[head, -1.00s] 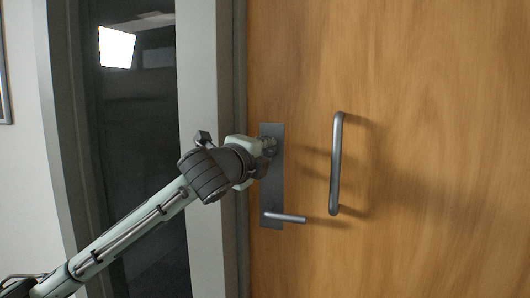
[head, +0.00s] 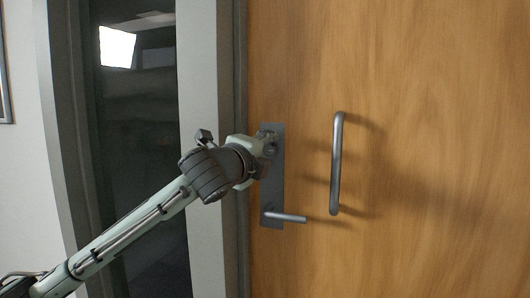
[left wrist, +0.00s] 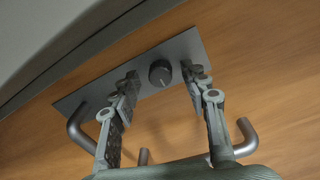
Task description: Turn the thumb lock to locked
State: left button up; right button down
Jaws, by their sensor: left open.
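The thumb lock (left wrist: 160,73) is a small round dark knob on a grey metal plate (left wrist: 183,48) in the left wrist view. In the head view the plate (head: 277,190) stands upright near the left edge of the wooden door, and my gripper largely hides the knob. My left gripper (left wrist: 160,79) is open, with one finger on each side of the knob and visible gaps between. In the head view the left gripper (head: 268,143) is at the upper part of the plate. I cannot tell which way the lock is set. My right gripper is out of view.
A lever handle (head: 287,217) sticks out rightward at the plate's lower end. A vertical pull handle (head: 336,165) stands right of the plate. The door frame (head: 210,90) and a dark glass pane (head: 140,120) are to the left. The door (head: 440,120) is bare farther right.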

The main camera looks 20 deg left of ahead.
pick_arm(q)
jog(key=shift+s, duration=0.55)
jog(key=s, duration=1.1)
jog(key=shift+a+r, duration=0.2)
jog(key=shift+r, duration=0.1)
